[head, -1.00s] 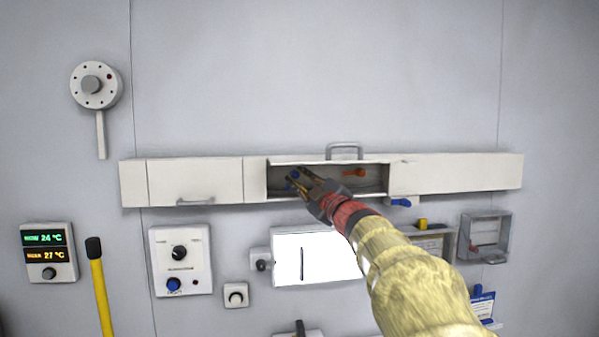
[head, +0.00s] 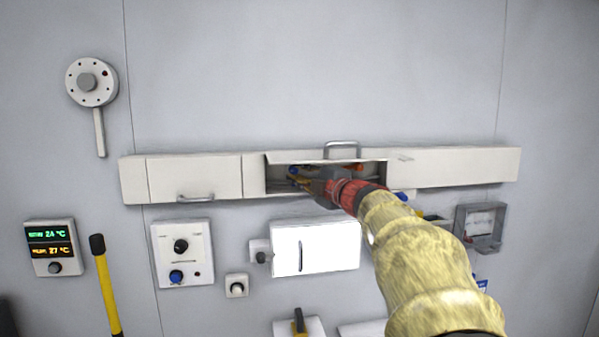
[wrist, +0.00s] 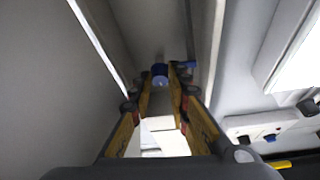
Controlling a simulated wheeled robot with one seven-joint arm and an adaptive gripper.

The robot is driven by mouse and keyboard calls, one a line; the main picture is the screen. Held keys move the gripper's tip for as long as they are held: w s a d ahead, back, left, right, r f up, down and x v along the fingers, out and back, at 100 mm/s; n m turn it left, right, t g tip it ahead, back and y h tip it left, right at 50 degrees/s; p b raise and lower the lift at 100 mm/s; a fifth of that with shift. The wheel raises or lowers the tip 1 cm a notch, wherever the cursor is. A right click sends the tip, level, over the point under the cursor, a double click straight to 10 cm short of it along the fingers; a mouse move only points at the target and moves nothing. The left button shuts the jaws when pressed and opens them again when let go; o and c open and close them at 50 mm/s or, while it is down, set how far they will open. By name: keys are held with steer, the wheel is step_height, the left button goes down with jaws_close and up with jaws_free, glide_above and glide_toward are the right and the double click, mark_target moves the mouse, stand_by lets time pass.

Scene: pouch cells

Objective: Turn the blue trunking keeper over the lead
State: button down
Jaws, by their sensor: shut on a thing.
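The blue keeper (head: 293,170) sits inside the open section of the white wall trunking (head: 452,166), near that section's left end. My gripper (head: 294,181) reaches into the opening from the lower right. In the wrist view its fingertips (wrist: 168,71) are closed in on the blue keeper (wrist: 159,69), one on each side. An orange keeper (head: 352,167) shows farther right inside the trunking, partly hidden behind my gripper. I cannot make out the lead; the trunking's inside is dark and partly covered by my gripper.
The trunking's lips run close above and below my gripper. A grey handle (head: 342,148) stands above the opening. A white panel (head: 330,248) and a dial box (head: 183,254) are on the wall below. The wall above is clear.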

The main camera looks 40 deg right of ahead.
steer(key=c, duration=1.7)
jaws_free()
steer(key=s, duration=0.4)
steer(key=s+a, duration=0.1)
steer(key=s, duration=0.2)
steer(key=s+a, duration=0.1)
steer(key=s, duration=0.3)
steer(key=shift+s+f, duration=0.35)
steer(key=shift+f, duration=0.05)
